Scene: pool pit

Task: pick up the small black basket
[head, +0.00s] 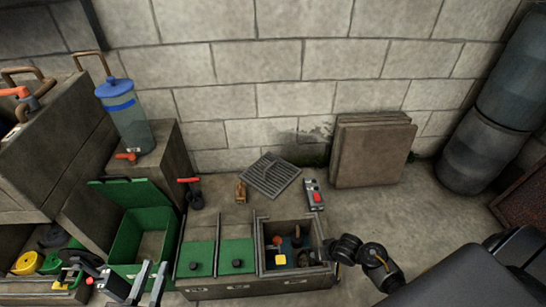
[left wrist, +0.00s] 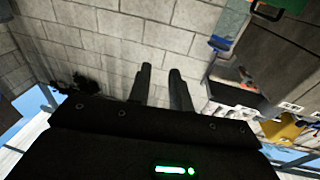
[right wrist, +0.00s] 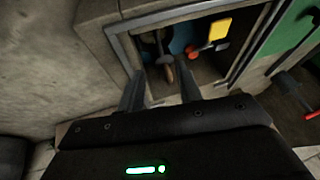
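I cannot pick out a small black basket with certainty in any view. My left gripper (head: 155,265) is open and empty in front of the green bin in the head view; its fingers also show apart in the left wrist view (left wrist: 160,68). My right arm reaches in at the right end of the low cabinet. My right gripper (right wrist: 160,78) is open in the right wrist view, its fingers pointing toward the open compartment (right wrist: 118,40). That compartment (head: 262,262) holds a yellow piece (head: 281,260) and red-handled, blue and brown items, partly in shadow.
A green bin (head: 125,243) with its lid up stands left of two green lids (head: 237,257). Behind lie a grate (head: 270,175), a red-and-grey box (head: 314,194) and leaning panels (head: 370,150). A blue-lidded container (head: 128,112) stands at left. Floor is clear at right.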

